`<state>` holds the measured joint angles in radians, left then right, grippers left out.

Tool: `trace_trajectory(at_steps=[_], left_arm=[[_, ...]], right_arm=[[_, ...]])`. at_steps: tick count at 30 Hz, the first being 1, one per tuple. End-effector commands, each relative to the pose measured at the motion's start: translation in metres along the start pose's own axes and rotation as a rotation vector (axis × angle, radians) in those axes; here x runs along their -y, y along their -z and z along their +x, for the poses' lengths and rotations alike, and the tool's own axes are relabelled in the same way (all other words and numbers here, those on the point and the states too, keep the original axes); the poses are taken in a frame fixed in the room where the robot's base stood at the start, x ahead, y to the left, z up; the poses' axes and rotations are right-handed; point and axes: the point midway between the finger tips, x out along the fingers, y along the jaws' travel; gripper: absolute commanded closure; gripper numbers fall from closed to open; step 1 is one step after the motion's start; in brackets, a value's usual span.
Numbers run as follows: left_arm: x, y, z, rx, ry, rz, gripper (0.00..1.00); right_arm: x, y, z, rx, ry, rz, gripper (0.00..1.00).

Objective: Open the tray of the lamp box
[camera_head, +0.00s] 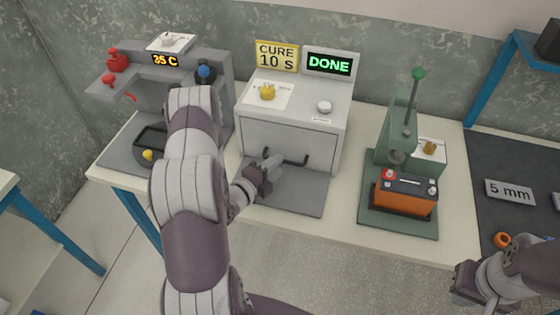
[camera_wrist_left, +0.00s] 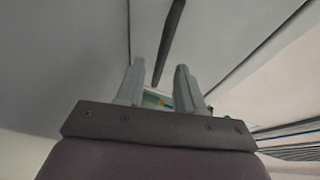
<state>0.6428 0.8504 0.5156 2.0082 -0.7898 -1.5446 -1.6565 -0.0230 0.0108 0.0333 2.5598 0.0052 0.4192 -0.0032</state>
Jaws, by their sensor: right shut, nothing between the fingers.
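The lamp box (camera_head: 293,112) is a pale grey box at the middle of the bench, with a "CURE 10 s" sign and a green "DONE" display on top. Its front tray panel (camera_head: 265,138) looks closed and carries a dark bar handle (camera_head: 297,161). My left gripper (camera_head: 272,163) is at the handle's left end. In the left wrist view its fingers (camera_wrist_left: 161,68) stand apart, with the dark handle (camera_wrist_left: 170,42) beyond and between their tips. I cannot tell whether they touch it. My right gripper (camera_head: 466,287) is shut and empty at the lower right, away from the box.
A grey mat (camera_head: 300,198) lies before the box. Left of it is a grey station (camera_head: 215,62) showing "35 C", partly hidden by my left arm. To the right, a green press (camera_head: 398,130) holds an orange battery (camera_head: 403,203). A dark mat with a "5 mm" label (camera_head: 510,191) lies further right.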

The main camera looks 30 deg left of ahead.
Motion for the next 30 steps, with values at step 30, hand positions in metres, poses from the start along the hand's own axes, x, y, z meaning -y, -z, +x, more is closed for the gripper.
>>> trace_trajectory(at_steps=[30], left_arm=[[-0.002, 0.001, 0.023, 0.001, -0.003, -0.002, 1.00]], right_arm=[[0.000, 0.000, -0.002, 0.000, 0.000, 0.000, 1.00]])
